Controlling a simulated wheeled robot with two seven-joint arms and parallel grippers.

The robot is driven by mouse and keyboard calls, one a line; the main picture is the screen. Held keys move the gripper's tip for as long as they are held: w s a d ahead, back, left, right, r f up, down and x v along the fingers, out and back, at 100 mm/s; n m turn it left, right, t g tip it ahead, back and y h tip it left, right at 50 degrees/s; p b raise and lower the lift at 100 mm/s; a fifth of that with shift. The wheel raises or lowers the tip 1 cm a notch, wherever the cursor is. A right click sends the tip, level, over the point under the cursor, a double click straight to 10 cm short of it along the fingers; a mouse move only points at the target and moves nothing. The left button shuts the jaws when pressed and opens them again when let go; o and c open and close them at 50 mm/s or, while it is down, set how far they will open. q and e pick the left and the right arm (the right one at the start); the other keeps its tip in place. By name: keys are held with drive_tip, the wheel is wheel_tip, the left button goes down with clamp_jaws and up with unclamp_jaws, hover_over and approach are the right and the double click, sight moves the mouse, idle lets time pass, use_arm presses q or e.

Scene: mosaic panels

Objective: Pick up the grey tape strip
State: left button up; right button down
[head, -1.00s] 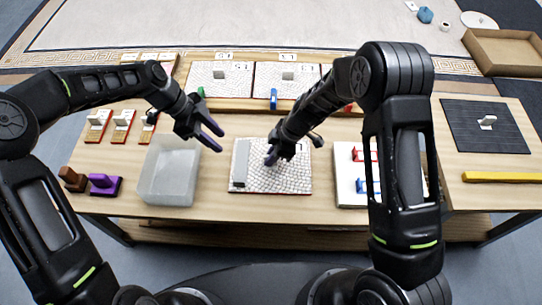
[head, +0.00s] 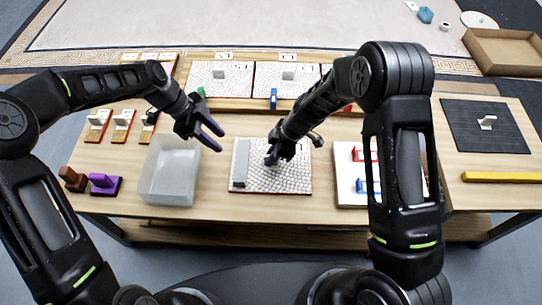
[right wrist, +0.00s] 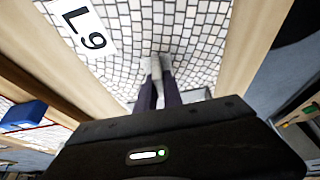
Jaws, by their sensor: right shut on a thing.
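A long grey strip (head: 241,163) lies along the left side of the mosaic panel (head: 290,178) at the middle of the table. I take it to be the grey tape strip. My right gripper (head: 272,157) is over this panel, to the right of the strip and apart from it. In the right wrist view, its fingers (right wrist: 158,76) are shut on a small pale grey upright tab (right wrist: 155,68) on the white mosaic. My left gripper (head: 216,136) is open and empty, above the table between the clear bin and the panel.
A translucent bin (head: 167,200) stands left of the panel. A white board (head: 349,188) with red and blue pieces is at right. More mosaic panels (head: 205,82) stand behind. Purple and brown blocks (head: 104,185) are at far left; a dark panel (head: 480,140) and yellow bar (head: 505,177) at far right.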

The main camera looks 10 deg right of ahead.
use_arm(q)
drive_tip(key=shift+d, duration=0.1)
drive_tip(key=shift+c, duration=0.6)
drive_tip(key=s+d+r+m+y, duration=0.2)
drive_tip(key=s+d+m+y, duration=0.15)
drive_tip(key=s+d, duration=0.45)
drive_tip(key=a+f+n+y, duration=0.1)
drive_tip(key=a+f+n+t+y, duration=0.1)
drive_tip(key=a+n, duration=0.1)
drive_tip(key=shift+w+a+f+n, duration=0.15)
drive_tip(key=shift+f+n, duration=0.1)
drive_tip(key=shift+f, duration=0.15)
